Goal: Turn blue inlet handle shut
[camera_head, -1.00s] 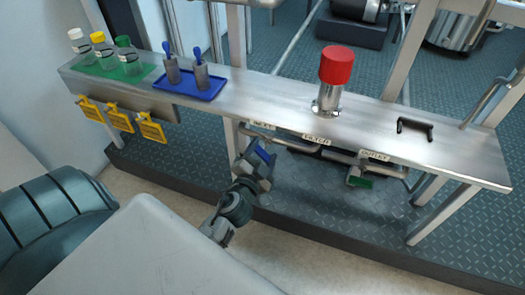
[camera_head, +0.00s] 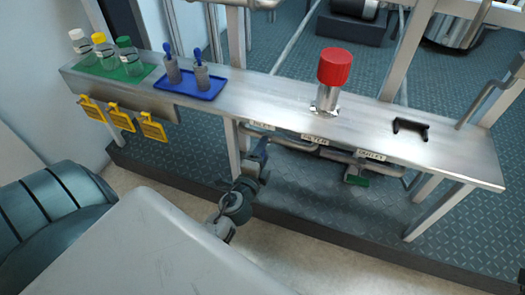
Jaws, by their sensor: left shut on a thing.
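The inlet label (camera_head: 262,126) is on the front edge of the steel bench, above the pipe run. My left gripper (camera_head: 260,152) is just below that label, at the left end of the pipe, and is shut on the blue inlet handle. The gripper covers the handle, so its blue colour and exact angle are hidden now. My right gripper is not in view.
The filter label (camera_head: 314,140) and outlet label (camera_head: 371,155) follow to the right; a green outlet handle (camera_head: 357,180) hangs below. On the bench (camera_head: 260,95) stand a red-capped cylinder (camera_head: 334,68), a black bracket (camera_head: 410,129), a blue tray (camera_head: 188,93) and several bottles.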

